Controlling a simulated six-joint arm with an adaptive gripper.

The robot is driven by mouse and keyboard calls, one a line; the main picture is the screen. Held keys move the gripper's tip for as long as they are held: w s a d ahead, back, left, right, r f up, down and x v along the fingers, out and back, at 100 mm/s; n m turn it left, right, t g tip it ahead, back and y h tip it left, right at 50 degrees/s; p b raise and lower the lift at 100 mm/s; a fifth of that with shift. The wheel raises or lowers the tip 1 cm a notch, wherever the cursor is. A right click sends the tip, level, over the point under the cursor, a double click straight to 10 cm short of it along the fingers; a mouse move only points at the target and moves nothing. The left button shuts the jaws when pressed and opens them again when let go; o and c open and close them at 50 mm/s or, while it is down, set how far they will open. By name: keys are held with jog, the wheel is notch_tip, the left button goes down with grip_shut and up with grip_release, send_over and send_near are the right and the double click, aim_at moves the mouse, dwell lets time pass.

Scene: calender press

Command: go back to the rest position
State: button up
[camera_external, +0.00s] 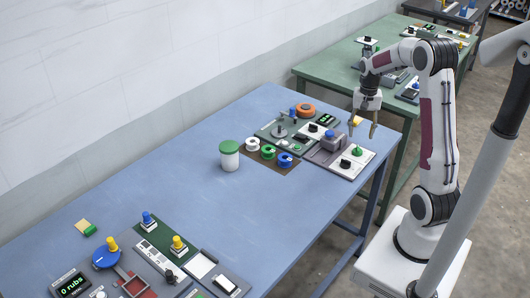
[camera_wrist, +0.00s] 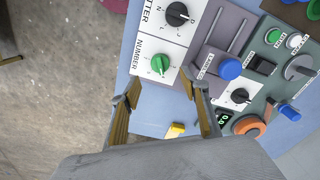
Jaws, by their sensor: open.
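My gripper (camera_external: 363,126) is open and empty above the far right corner of the blue table (camera_external: 185,195). In the wrist view the two fingers of my gripper (camera_wrist: 163,104) are spread apart with nothing between them. Below them is the table edge beside a panel with a green knob (camera_wrist: 160,64) marked NUMBER and a black knob (camera_wrist: 177,14). A small yellow block (camera_wrist: 177,128) lies on the table near the right finger. The green knob also shows in the external view (camera_external: 357,151).
Spools (camera_external: 268,152), a green-lidded white jar (camera_external: 229,156) and an orange ring (camera_external: 306,110) stand near the panels. More control panels, one with a "0 rubs" display (camera_external: 73,286), sit at the near end. A green table (camera_external: 335,68) stands behind. The blue table's middle is clear.

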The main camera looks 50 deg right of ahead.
jog(key=shift+n, duration=0.3)
jog(key=s+a+r+n+t, duration=0.2)
jog(key=s+a+r+n, duration=0.1)
jog(key=a, duration=0.6)
jog(key=s+a+r+n+t, duration=0.1)
jog(key=s+a+r+n, duration=0.3)
jog(key=s+a, duration=0.3)
jog(key=s+a+r+n+t, duration=0.2)
jog(key=s+a+r+n, duration=0.2)
jog(key=a, duration=0.8)
notch_tip(320, 180, up, 2)
jog(key=shift+s+r+t, duration=0.1)
jog(key=shift+s+t, duration=0.2)
jog(key=shift+s, duration=0.15)
jog(key=shift+a, duration=0.1)
dwell(2.1)
